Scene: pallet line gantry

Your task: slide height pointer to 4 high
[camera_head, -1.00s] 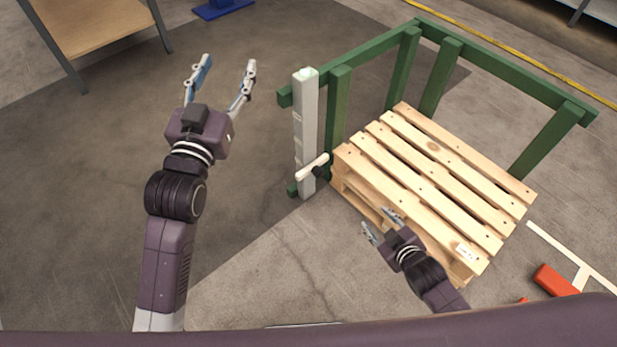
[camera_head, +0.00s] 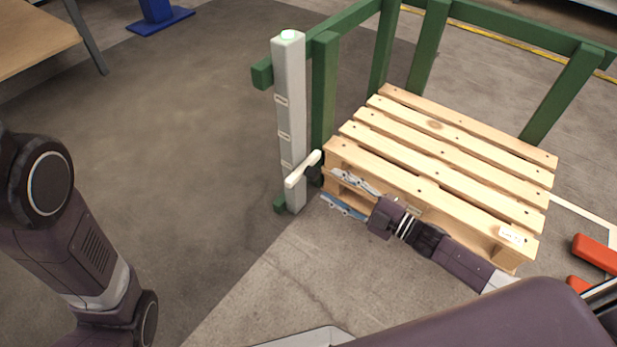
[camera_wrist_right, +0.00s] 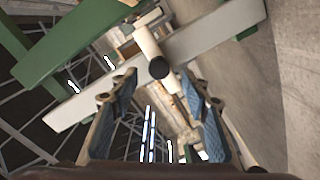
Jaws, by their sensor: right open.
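The height pointer (camera_head: 303,169) is a cream bar with a dark knob, low on the light grey post (camera_head: 290,120). The post carries several small labels and a pale green cap. My right gripper (camera_head: 333,187) is open and empty, just right of and below the pointer, in front of the pallet's side. In the right wrist view the pointer (camera_wrist_right: 146,42) and its dark round knob end (camera_wrist_right: 158,68) lie ahead of the open fingers (camera_wrist_right: 160,110), apart from them. My left gripper is out of view; only my left arm shows at the left edge.
A wooden pallet (camera_head: 430,140) stands right of the post inside a green frame (camera_head: 325,100). Red objects (camera_head: 594,252) lie on the floor at the right. A table (camera_head: 30,40) is at the upper left. The floor left of the post is clear.

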